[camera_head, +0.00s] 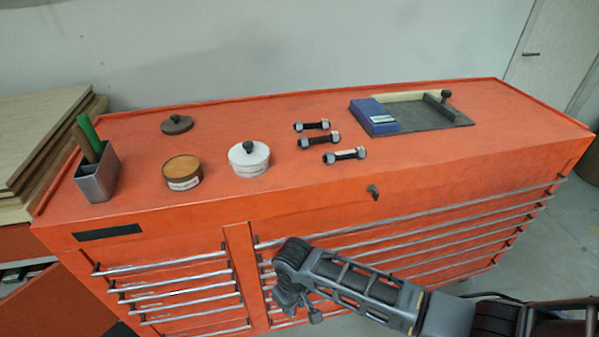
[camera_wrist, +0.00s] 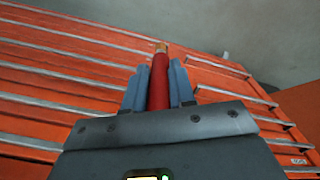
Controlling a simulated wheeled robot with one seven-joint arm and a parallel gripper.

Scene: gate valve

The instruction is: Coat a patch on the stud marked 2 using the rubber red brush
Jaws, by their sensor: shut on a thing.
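My gripper (camera_head: 290,300) hangs low in front of the chest's drawers in the head view. In the wrist view its two blue-grey fingers (camera_wrist: 158,88) are shut on the red handle of a brush (camera_wrist: 159,80). A tan end of the brush points away from me; I cannot make out bristles. Three dark studs with metal nuts at both ends lie on the orange chest top: a back one (camera_head: 312,126), a middle one (camera_head: 319,140) and a front one (camera_head: 345,156). Their number marks are not readable. An open brown tub (camera_head: 182,172) with an orange-brown surface stands to their left.
A white tub (camera_head: 249,160) has its lid on. A brown lid (camera_head: 177,124) lies behind the open tub. A metal holder (camera_head: 97,180) with green and brown handles stands far left. A tray (camera_head: 430,118) with a blue box (camera_head: 374,117) lies right. The chest's front right is clear.

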